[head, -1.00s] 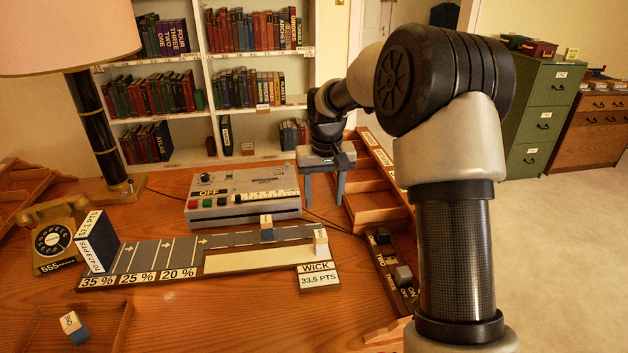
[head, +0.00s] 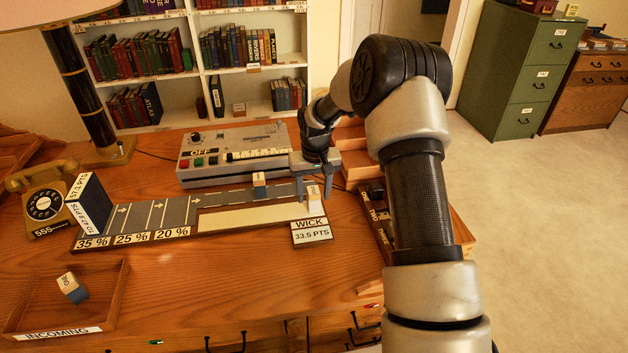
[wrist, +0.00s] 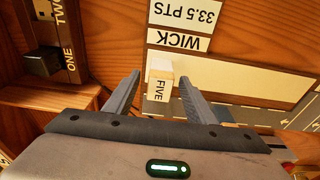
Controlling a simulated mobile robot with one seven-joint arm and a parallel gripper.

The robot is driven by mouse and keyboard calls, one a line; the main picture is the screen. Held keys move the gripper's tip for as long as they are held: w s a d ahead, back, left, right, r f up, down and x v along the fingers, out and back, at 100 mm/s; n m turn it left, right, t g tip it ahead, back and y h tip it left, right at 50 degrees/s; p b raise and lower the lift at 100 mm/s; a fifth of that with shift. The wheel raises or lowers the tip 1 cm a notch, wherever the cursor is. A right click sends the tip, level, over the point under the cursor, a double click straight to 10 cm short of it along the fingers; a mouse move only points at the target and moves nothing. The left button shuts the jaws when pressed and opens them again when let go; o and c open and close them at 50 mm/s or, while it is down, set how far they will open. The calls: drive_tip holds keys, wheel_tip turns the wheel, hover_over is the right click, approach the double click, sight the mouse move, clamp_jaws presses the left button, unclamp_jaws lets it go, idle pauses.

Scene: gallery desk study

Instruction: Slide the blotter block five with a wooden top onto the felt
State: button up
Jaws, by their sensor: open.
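The block labelled FIVE, with a pale wooden top, stands at the right end of the cream strip (head: 248,218), just behind the WICK sign (head: 311,231). In the head view the block (head: 315,203) is partly covered by a finger. My gripper (head: 314,192) is pointed down over it, open.
Another wooden-topped block with a blue base (head: 260,186) stands on the grey lane board (head: 165,210). A blue-and-wood block (head: 72,288) lies in the INCOMING tray (head: 112,300). A grey control box (head: 232,152) is behind. A dark-blue points block (head: 90,203) stands left.

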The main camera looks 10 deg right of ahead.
drive_tip(key=shift+w+f, duration=0.15)
drive_tip(key=shift+f, duration=1.05)
drive_tip(key=c, duration=1.2)
drive_tip(key=shift+r, duration=0.2)
drive_tip(key=shift+w, duration=0.1)
drive_tip(key=shift+w+b, duration=0.7)
drive_tip(key=shift+w, duration=3.7)
drive_tip(key=shift+f, duration=0.2)
